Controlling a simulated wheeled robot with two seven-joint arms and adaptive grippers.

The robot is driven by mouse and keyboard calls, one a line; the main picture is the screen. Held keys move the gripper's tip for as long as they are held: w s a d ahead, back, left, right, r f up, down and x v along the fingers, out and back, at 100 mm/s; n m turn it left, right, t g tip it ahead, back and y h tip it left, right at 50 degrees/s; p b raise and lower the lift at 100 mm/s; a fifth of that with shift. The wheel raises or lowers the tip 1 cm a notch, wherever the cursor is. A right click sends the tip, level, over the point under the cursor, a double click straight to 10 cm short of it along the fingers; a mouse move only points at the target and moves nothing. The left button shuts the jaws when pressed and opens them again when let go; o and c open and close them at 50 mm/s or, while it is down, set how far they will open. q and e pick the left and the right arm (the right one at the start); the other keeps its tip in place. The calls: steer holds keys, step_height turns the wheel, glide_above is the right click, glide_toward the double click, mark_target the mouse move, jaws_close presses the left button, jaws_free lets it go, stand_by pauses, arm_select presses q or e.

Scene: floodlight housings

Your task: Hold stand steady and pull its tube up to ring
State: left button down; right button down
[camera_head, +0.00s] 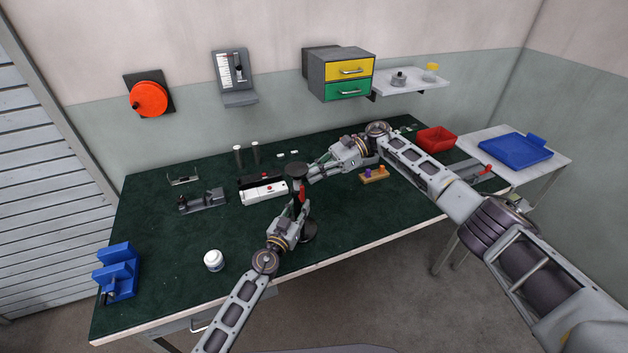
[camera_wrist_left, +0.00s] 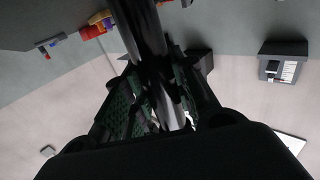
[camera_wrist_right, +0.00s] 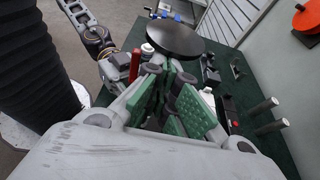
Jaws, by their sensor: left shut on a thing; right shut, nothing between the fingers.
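The disc also shows large in the right wrist view (camera_wrist_right: 174,37). My left gripper (camera_head: 299,208) is shut on the stand; in the left wrist view the grey tube (camera_wrist_left: 142,28) runs between its fingers. My right gripper (camera_head: 311,174) is shut and empty, close to the disc. In the right wrist view its green finger pads (camera_wrist_right: 168,95) are together below the disc; I cannot tell whether they touch it. I cannot make out the ring.
A white jar (camera_head: 214,260) and a blue fixture (camera_head: 117,272) are at the front left. A wooden block with pegs (camera_head: 374,175) and a red bin (camera_head: 436,139) lie right.

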step_height(320, 180, up, 2)
steer(key=shift+d, duration=0.15)
stand_by(0.4)
steer(key=v, duration=0.9)
steer(key=shift+d, duration=0.3)
steer(key=shift+w+r, duration=0.1)
steer(key=shift+w, duration=0.05)
arm_select(q)
steer(key=c, duration=1.1)
jaws_free()
steer(key=shift+s, duration=0.2)
